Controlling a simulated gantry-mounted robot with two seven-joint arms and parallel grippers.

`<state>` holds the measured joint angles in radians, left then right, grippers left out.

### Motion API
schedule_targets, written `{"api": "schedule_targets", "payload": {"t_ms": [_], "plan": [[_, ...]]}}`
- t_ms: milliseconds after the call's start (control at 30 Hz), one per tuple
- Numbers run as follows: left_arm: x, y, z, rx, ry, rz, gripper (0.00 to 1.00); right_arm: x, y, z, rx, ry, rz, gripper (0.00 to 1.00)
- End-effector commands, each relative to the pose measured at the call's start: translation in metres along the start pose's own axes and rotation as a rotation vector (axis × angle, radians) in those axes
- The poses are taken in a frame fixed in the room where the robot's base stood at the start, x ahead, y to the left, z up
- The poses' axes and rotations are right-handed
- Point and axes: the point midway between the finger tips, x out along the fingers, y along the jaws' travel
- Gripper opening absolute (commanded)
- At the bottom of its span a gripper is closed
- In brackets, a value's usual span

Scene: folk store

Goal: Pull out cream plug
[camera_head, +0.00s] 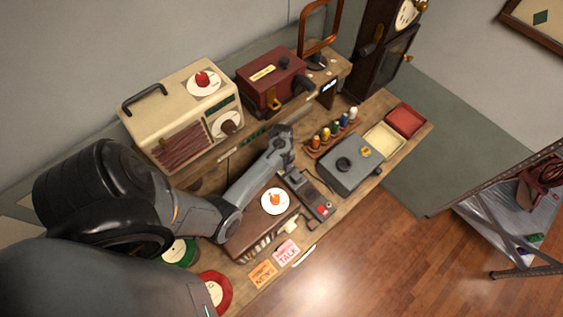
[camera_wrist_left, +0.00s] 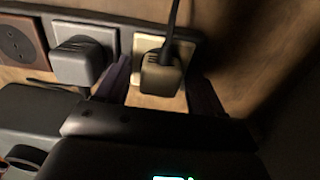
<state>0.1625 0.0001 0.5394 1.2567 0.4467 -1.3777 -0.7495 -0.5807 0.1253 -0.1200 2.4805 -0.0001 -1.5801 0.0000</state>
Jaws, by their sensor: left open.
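The cream plug (camera_wrist_left: 160,74) sits at a cream socket plate (camera_wrist_left: 147,45) in the left wrist view, with a dark cord rising from its top. My left gripper (camera_wrist_left: 160,80) is open, with one dark finger on each side of the plug. I cannot tell whether either finger touches it. A grey plug (camera_wrist_left: 82,62) sits in the neighbouring socket to the left, outside the fingers. In the head view my left gripper (camera_head: 284,148) is over the back of the bench, and I cannot make out the cream plug there. My right gripper is not in view.
A brown socket (camera_wrist_left: 17,42) is at the far left of the strip. A cream radio (camera_head: 180,115), a dark red box (camera_head: 272,80), a row of thread spools (camera_head: 330,133) and a grey box (camera_head: 350,162) crowd the bench around my arm.

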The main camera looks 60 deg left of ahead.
Motion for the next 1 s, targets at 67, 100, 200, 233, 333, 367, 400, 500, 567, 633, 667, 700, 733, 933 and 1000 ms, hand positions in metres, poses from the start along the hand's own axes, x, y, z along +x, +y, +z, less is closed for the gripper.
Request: {"api": "schedule_targets", "payload": {"t_ms": [67,100,200,233,333,367,400,500,567,633,667,700,733,933,1000], "plan": [[-0.0014,-0.0002,-0.0002,0.000,0.000,0.000,0.68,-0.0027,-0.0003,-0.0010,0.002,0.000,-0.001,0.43],[-0.0013,-0.0003,-0.0002,0.000,0.001,0.000,0.68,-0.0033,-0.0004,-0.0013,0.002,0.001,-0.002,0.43],[-0.0007,-0.0003,-0.0002,-0.001,0.000,0.000,0.68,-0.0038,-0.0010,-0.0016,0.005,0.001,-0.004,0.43],[-0.0005,-0.0003,-0.0002,-0.001,0.001,0.000,0.68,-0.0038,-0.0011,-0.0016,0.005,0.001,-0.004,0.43],[-0.0001,-0.0003,-0.0002,-0.001,0.000,0.000,0.68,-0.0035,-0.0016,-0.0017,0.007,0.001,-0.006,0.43],[-0.0001,-0.0003,-0.0001,-0.001,0.000,0.000,0.68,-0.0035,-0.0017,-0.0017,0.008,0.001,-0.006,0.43],[-0.0001,-0.0003,-0.0001,0.000,0.000,0.000,0.68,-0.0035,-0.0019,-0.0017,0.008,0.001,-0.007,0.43],[-0.0001,-0.0003,-0.0001,-0.001,0.000,0.000,0.68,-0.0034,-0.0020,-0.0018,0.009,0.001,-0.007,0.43],[-0.0001,-0.0003,-0.0001,0.000,0.000,0.000,0.68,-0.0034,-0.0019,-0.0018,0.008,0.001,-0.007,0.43],[-0.0001,-0.0003,0.0000,0.000,0.000,0.000,0.68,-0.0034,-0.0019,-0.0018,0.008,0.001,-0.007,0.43],[-0.0002,-0.0003,0.0000,0.000,0.000,0.000,0.68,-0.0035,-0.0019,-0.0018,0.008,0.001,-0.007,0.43],[-0.0003,-0.0003,0.0000,0.000,0.000,0.000,0.68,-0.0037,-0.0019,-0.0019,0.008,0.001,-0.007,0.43],[-0.0004,-0.0003,0.0000,0.000,0.000,0.000,0.68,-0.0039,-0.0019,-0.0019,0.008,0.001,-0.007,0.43],[-0.0011,-0.0001,0.0002,0.000,-0.001,0.001,0.68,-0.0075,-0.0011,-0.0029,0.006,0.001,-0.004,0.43],[-0.0011,0.0000,0.0001,0.001,-0.001,0.001,0.68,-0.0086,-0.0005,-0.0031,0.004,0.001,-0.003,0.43]]}}
